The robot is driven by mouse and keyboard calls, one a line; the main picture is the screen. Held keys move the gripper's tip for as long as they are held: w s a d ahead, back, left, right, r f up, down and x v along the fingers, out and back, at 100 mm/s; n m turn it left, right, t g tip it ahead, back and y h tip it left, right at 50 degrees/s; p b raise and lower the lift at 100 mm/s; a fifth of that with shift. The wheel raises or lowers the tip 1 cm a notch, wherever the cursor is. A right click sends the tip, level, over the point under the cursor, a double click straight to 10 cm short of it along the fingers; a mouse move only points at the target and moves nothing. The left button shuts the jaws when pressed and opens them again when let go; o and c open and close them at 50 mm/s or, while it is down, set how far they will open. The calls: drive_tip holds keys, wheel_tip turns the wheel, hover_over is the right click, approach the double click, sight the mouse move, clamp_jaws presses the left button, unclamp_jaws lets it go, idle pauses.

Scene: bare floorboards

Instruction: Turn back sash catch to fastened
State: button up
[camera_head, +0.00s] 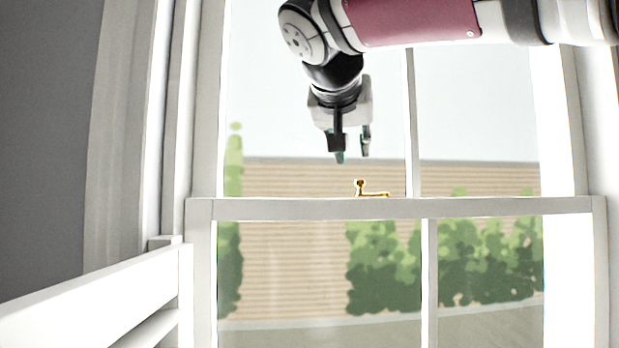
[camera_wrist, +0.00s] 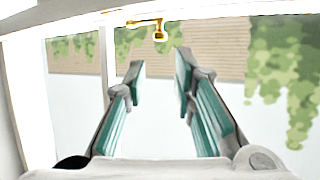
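The brass sash catch (camera_head: 371,190) sits on top of the white meeting rail (camera_head: 290,208) of the window. It has an upright knob at its left end and a low arm running right along the rail. My gripper (camera_head: 352,158) points down above the catch, apart from it, with a gap between its fingers. In the wrist view the two teal-padded fingers (camera_wrist: 158,65) are spread with nothing between them. The catch (camera_wrist: 158,30) shows there just beyond the fingertips, near the top edge, its knob toward the gripper.
A vertical glazing bar (camera_head: 411,120) stands right of my gripper, behind the catch. White window frame posts rise at left and right. A white rail (camera_head: 95,297) runs along the lower left. Beyond the glass are a slatted wall and green bushes.

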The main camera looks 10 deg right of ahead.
drive_tip(key=p+x, duration=0.1)
drive_tip(key=x, duration=1.1)
drive_tip(key=shift+s+f+p, duration=0.1)
drive_tip(key=shift+f+p, duration=0.05)
drive_tip(key=shift+p, duration=0.25)
drive_tip(key=shift+c, duration=0.6)
clamp_jaws()
